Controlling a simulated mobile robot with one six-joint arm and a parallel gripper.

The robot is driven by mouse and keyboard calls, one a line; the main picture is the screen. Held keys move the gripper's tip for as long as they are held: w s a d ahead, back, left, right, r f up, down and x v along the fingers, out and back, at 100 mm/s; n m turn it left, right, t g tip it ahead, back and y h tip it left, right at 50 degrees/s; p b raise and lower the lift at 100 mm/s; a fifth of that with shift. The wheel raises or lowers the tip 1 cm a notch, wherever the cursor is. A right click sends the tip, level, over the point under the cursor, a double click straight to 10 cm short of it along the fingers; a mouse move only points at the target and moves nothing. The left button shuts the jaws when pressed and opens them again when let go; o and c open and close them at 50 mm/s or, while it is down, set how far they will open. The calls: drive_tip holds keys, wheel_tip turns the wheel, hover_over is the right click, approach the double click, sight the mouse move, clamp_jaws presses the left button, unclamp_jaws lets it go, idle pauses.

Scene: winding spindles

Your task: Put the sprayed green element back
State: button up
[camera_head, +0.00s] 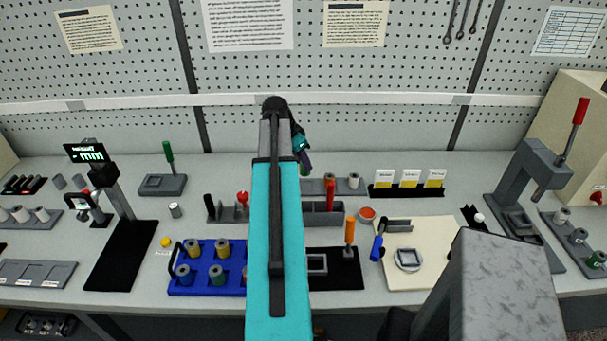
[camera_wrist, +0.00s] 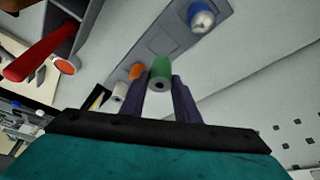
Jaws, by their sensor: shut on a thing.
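My gripper (camera_wrist: 161,88) is shut on a green element (camera_wrist: 160,68), a small cylinder with a hole in its end, held between two dark purple fingers. I cannot tell whether the element touches the rack. The grey rack (camera_head: 342,189) shows there to the right of my arm.
A white-topped cylinder with a blue band (camera_wrist: 201,17) sits in the rack. An orange piece (camera_wrist: 136,71) and a white spool (camera_wrist: 118,92) are close left of the held element. A blue tray of spools (camera_head: 207,291) stands front left; a lever press (camera_head: 540,165) stands right.

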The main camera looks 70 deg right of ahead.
sight(301, 170)
drive_tip(key=shift+f, duration=0.95)
drive_tip(key=shift+f+p, duration=1.05)
drive_tip(key=shift+f, duration=1.05)
drive_tip(key=shift+f, duration=0.15)
drive_tip(key=o, duration=1)
drive_tip(key=shift+o, duration=0.2)
drive_tip(key=shift+r, duration=0.25)
drive_tip(key=b+v, duration=0.3)
drive_tip(key=v, duration=0.8)
drive_tip(key=shift+r+b, duration=0.35)
drive_tip(key=shift+r, duration=0.05)
drive_tip(key=shift+a, duration=0.1)
